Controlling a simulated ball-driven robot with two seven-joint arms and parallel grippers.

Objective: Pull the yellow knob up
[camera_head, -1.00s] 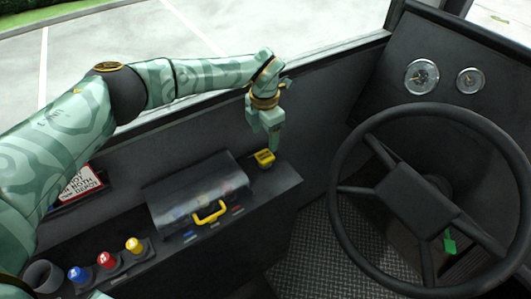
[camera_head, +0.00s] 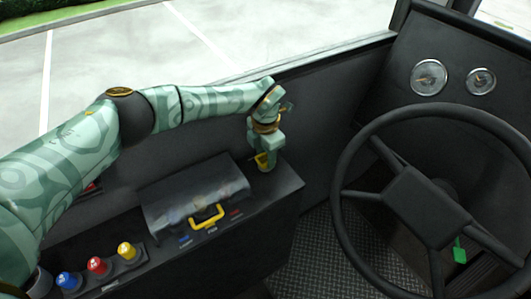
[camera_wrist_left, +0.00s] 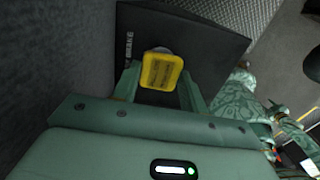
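The yellow knob (camera_head: 262,160) stands at the far right end of the dark console in the head view. In the left wrist view the knob (camera_wrist_left: 161,70) shows as a yellow square cap with dark lettering on its top. My left gripper (camera_head: 267,158) points down over the knob and partly hides it. In the left wrist view the two fingers of my left gripper (camera_wrist_left: 160,92) are apart, one on each side of the knob; I cannot tell whether they touch it. My right gripper is not clearly shown; green parts of my body show at the right of the wrist view.
A clear-covered box with a yellow handle (camera_head: 207,217) sits left of the knob. Blue (camera_head: 68,281), red (camera_head: 97,266) and yellow (camera_head: 126,251) buttons line the near left. A steering wheel (camera_head: 431,205) stands at right. The dark side wall (camera_head: 325,115) rises close behind the gripper.

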